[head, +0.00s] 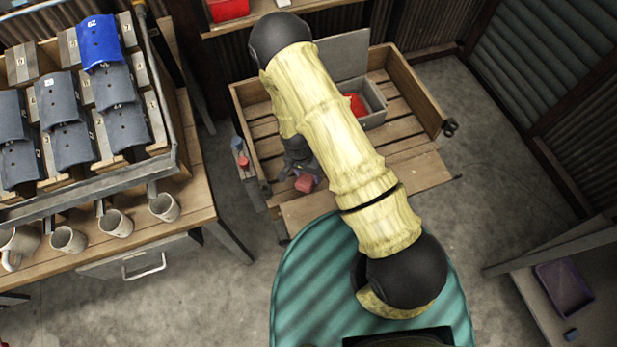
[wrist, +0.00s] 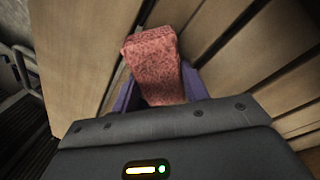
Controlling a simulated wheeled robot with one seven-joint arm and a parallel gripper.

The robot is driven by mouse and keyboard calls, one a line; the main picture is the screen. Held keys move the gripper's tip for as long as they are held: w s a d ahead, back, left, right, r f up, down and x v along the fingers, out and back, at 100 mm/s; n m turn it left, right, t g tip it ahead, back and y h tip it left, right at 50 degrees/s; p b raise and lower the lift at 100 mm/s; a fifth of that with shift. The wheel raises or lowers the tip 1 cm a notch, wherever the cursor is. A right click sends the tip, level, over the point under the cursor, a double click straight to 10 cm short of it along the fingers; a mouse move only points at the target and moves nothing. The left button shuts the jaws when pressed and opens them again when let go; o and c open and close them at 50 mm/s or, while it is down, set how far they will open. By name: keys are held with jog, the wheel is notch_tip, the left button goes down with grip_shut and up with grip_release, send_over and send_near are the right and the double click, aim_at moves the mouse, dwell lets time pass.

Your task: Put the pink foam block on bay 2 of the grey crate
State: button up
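The pink foam block (wrist: 153,68) stands out between the two purple fingers of my gripper (wrist: 157,84) in the wrist view, with a finger against each side. In the head view the block (head: 305,184) shows at the tip of my gripper (head: 298,173), over the front left of a slatted wooden box. The grey crate (head: 376,119) sits in the same box, to the right behind my arm, with something red inside. My arm hides part of the crate, and I cannot make out its bays or their numbers.
The wooden box (head: 412,85) has raised side walls, and bare slats lie right of my arm. Small red and blue items (head: 241,154) sit at its left edge. A rack of grey and blue pieces (head: 118,88) and several mugs (head: 117,223) stand on the left bench.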

jog(key=shift+r, duration=0.1)
jog(key=shift+c, duration=0.4)
jog(key=shift+r, duration=0.4)
notch_tip(320, 180, up, 10)
jog(key=shift+f, duration=0.2)
dwell(0.4)
jog(key=w+d+r+n+p, duration=0.2)
jog(key=w+d+n+p, duration=0.1)
jog(key=d, duration=0.3)
jog(key=w+d+r+n+t+p, duration=0.1)
jog(key=w+d+r+n+p, duration=0.1)
jog(key=w+d+r+p, duration=0.1)
jog(key=w+d+p, duration=0.1)
jog(key=w+d, duration=0.1)
jog(key=shift+d+r+n, duration=0.2)
jog(key=shift+d+n, duration=0.15)
jog(key=shift+n, duration=0.05)
jog(key=shift+s, duration=0.1)
